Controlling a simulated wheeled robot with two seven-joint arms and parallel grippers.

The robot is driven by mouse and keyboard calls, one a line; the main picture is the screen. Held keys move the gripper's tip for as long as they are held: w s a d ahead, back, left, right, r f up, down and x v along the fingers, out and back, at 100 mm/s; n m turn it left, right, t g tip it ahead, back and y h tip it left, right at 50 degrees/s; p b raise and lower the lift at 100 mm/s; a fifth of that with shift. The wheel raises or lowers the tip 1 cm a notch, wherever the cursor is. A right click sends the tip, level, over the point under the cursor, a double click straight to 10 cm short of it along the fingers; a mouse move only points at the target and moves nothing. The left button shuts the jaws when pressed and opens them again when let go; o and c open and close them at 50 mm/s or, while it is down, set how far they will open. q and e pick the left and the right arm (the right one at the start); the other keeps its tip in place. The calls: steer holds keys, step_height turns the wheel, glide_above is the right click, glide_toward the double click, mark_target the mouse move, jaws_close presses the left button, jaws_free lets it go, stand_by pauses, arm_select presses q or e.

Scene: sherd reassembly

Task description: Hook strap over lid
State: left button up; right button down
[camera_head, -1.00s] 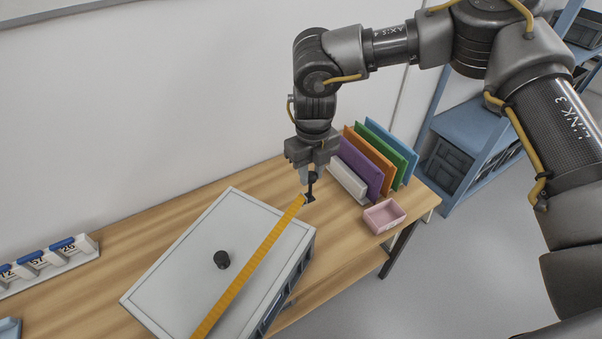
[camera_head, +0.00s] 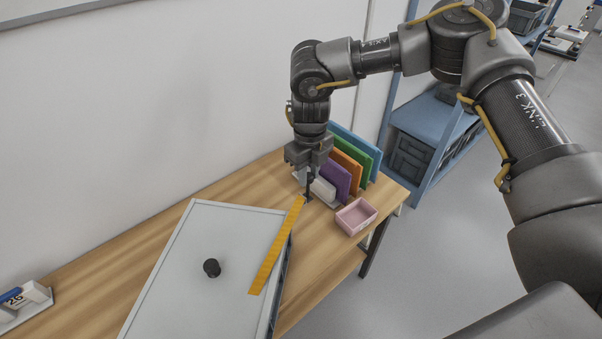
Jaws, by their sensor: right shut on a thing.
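A grey-white box lid (camera_head: 180,290) with a black knob (camera_head: 211,268) lies on the wooden table. An orange-yellow strap (camera_head: 272,252) runs from a black hook piece (camera_head: 309,190) down across the lid's right part. Its near end lies over the lid, right of the knob; I cannot tell if it touches the lid. My right gripper (camera_head: 309,176) is above the table beyond the lid's far right corner, pointing down, shut on the black hook piece at the strap's far end. My left gripper is not in view.
A file rack with purple, orange, green and blue folders (camera_head: 347,145) stands just behind and right of my right gripper. A pink tray (camera_head: 356,216) sits near the table's right edge. Bare table (camera_head: 222,187) lies behind the lid.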

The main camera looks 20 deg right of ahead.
mark_target(307, 198)
steer(key=shift+a+f+b, duration=0.15)
steer(key=shift+f+b, duration=1.6)
steer(key=shift+f, duration=1.6)
steer(key=shift+a, duration=0.1)
steer(key=w+a+n+b, duration=0.1)
steer(key=w+a+n, duration=0.4)
steer(key=a+n, duration=0.2)
steer(key=shift+a, duration=1.4)
steer(key=shift+w, duration=0.1)
steer(key=shift+a+n, duration=0.2)
steer(key=shift+n, duration=0.2)
steer(key=shift+s+a+r+p, duration=0.1)
steer(key=shift+s+a+p, duration=0.1)
steer(key=shift+s+p, duration=0.25)
